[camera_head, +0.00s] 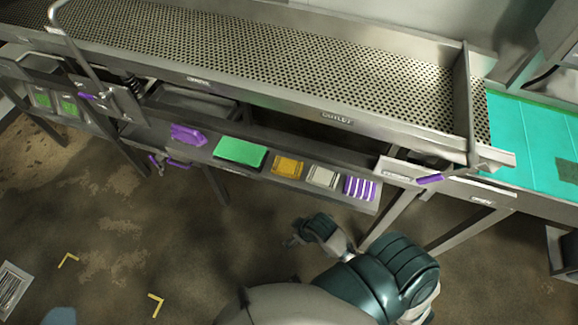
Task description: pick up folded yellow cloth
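The folded yellow cloth (287,167) lies flat on the narrow steel shelf (255,183) below the perforated conveyor. It sits between a green pad (240,152) and a folded whitish cloth (322,176). One of my arms reaches in from the lower right, which I take to be the right one. Its dark end, seemingly the gripper (300,236), hangs over the floor in front of the shelf, apart from the yellow cloth. Its fingers are too small and dark to read. My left gripper does not show.
A purple-and-white striped cloth (360,188) and a purple item (188,135) also lie on the shelf. The perforated conveyor (280,65) overhangs behind it. A teal-topped table (535,135) stands at right. The floor in front is largely clear.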

